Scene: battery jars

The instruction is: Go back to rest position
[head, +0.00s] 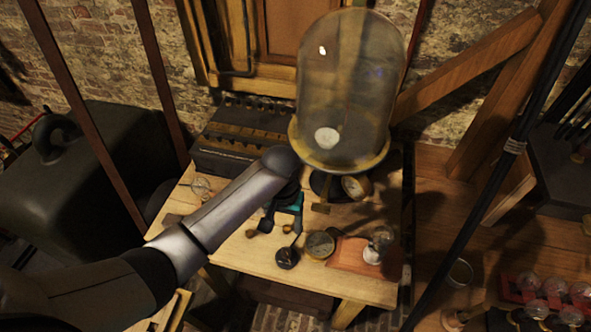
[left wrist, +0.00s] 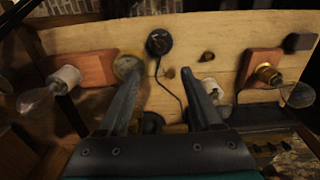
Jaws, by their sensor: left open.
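My left arm reaches in from the left over the wooden table (head: 235,255). My left gripper (head: 281,229) is open above the middle of the table, with its dark fingers pointing down. In the left wrist view the two fingers (left wrist: 160,75) stand well apart with nothing between them. Behind and between them lie a round black piece (left wrist: 159,42) with a thin wire and the bare tabletop. A round brass piece (left wrist: 128,66) is near the left finger in that view. My right gripper is not in view.
A large glass jar (head: 350,85) with a brass rim stands at the table's back right. A dark box (head: 230,150) is at the back. A bulb on a reddish wooden base (head: 350,258) sits front right. Several bulbs stand in a red rack (head: 510,290) at far right.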

